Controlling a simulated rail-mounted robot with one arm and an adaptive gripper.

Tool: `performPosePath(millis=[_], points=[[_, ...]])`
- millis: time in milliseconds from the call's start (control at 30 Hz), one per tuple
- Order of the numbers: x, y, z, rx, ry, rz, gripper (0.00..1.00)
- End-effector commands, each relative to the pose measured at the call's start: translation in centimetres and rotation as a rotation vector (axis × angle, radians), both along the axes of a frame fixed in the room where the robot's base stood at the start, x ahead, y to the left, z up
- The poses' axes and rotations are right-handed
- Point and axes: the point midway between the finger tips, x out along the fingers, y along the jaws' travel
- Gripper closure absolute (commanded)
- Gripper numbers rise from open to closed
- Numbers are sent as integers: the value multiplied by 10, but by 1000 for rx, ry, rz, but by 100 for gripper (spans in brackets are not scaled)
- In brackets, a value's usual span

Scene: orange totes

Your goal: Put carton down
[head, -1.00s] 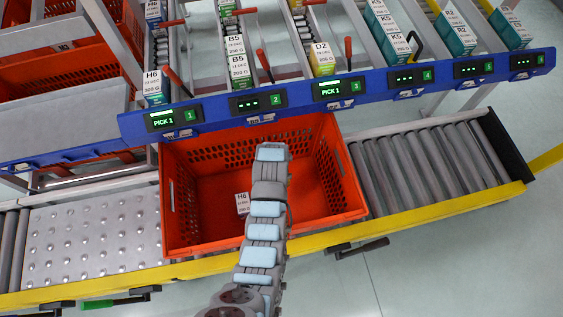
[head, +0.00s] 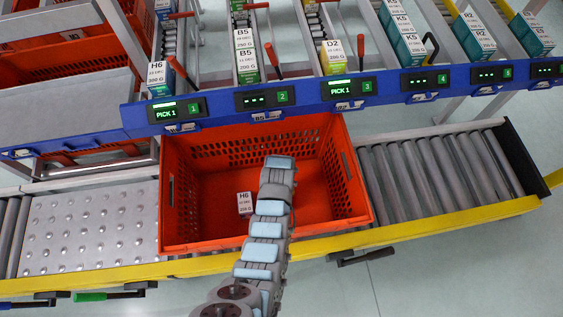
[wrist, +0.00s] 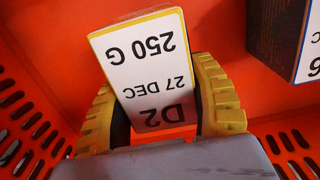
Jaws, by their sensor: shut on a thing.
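My gripper (wrist: 165,110) is shut on a carton labelled D2 (wrist: 145,70), with a white label reading 27 DEC and 250 G and a yellow edge. The carton is between the two yellow ribbed fingers, inside the orange tote (head: 350,205). The head view shows my arm reaching into the tote, but the arm hides the gripper and the held carton there. A carton labelled H6 (head: 244,204) stands on the tote floor left of my arm. Its edge also shows at the upper right of the wrist view (wrist: 313,50), apart from the held carton.
The tote sits on a roller conveyor (head: 435,175) with a yellow front rail (head: 450,212). A blue rail with pick displays (head: 300,98) runs behind it, below flow lanes of cartons. The tote floor between the held carton and H6 looks clear.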

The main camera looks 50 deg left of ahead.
Motion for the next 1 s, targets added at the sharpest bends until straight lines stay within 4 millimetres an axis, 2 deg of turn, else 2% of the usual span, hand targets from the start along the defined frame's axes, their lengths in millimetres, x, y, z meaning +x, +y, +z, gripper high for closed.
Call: performPosePath(millis=[33, 100, 700, 733, 800, 1000], points=[[0, -1, -9, -3, 2, 0, 83], [1, 0, -13, -1, 0, -1, 83], [1, 0, -21, 2, -1, -1, 83], [1, 0, -21, 2, -1, -1, 34], [1, 0, -21, 2, -1, -1, 17], [0, 0, -21, 1, -1, -1, 17]])
